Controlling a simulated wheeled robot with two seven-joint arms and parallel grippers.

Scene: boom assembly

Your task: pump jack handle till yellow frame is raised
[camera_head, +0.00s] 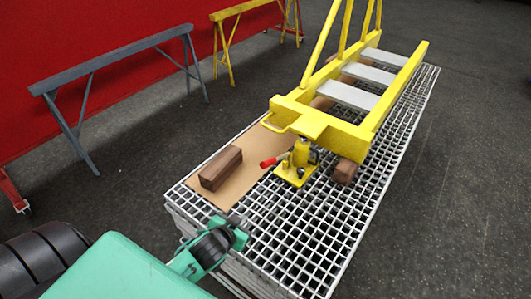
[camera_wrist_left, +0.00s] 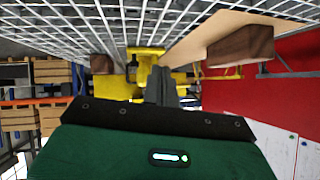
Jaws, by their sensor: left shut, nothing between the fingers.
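The yellow frame (camera_head: 315,125) lies on the grated table, its near end plate over the small yellow jack (camera_head: 297,165). Whether the plate touches the jack cannot be told. The jack's red handle (camera_head: 269,163) sticks out to the left. My left gripper (camera_head: 238,233) is shut and empty at the table's near edge, in front of the jack and apart from the handle. In the left wrist view, which looks upside down, the shut fingers (camera_wrist_left: 163,88) point towards the yellow jack (camera_wrist_left: 147,60) and partly cover it. My right gripper is not in view.
The grated table (camera_head: 330,235) carries a cardboard sheet (camera_head: 255,150) with a brown wooden block (camera_head: 221,168) on it. Another wooden block (camera_head: 345,171) is under the frame's near right corner. Grey (camera_head: 115,52) and yellow (camera_head: 236,10) trestles stand by the red wall. The near grating is clear.

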